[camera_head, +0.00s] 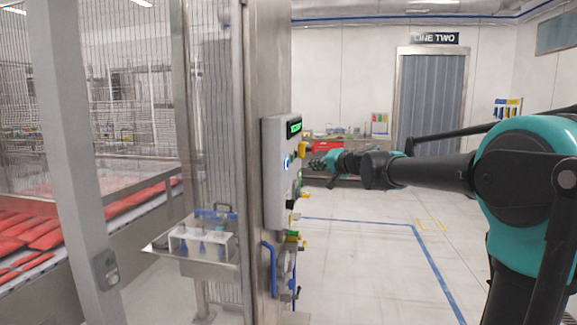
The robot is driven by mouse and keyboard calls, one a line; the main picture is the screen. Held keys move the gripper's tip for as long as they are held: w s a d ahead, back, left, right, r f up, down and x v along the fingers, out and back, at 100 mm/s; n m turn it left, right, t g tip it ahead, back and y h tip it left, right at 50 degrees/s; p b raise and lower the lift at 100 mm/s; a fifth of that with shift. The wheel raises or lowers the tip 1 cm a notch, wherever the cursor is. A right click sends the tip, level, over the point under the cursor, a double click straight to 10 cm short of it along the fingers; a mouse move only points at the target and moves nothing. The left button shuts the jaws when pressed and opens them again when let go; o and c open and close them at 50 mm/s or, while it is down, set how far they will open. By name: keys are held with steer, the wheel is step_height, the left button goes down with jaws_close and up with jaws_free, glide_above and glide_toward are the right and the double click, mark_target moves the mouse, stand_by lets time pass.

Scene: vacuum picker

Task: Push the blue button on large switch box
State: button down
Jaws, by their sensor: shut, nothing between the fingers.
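The large grey switch box (275,185) is fixed to the side of the metal column, seen at a steep angle. It has a small green-lit display (294,127) at the top. A blue-lit button (287,163) shows on its face around mid-height, with other knobs above and below it. My arm reaches in from the right, and my gripper (318,163) points left toward the box face, at about the height of the blue button. The gripper is shut and empty. A small gap seems to show between its tips and the button, but the depth is hard to judge.
A yellow knob (304,148) sticks out near my gripper. Below the box are a blue handle (270,262) and more fittings. A metal shelf (165,247) holds bottles behind the glass-like panel. The floor (365,265) right of the column is open.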

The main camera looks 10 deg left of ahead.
steer(key=shift+w+a, duration=0.1)
steer(key=shift+a, duration=2.3)
steer(key=shift+a, duration=0.1)
steer(key=shift+a, duration=0.35)
steer(key=shift+a, duration=0.35)
steer(key=shift+d, duration=0.1)
stand_by(0.4)
steer(key=shift+d, duration=0.7)
steer(key=d, duration=0.5)
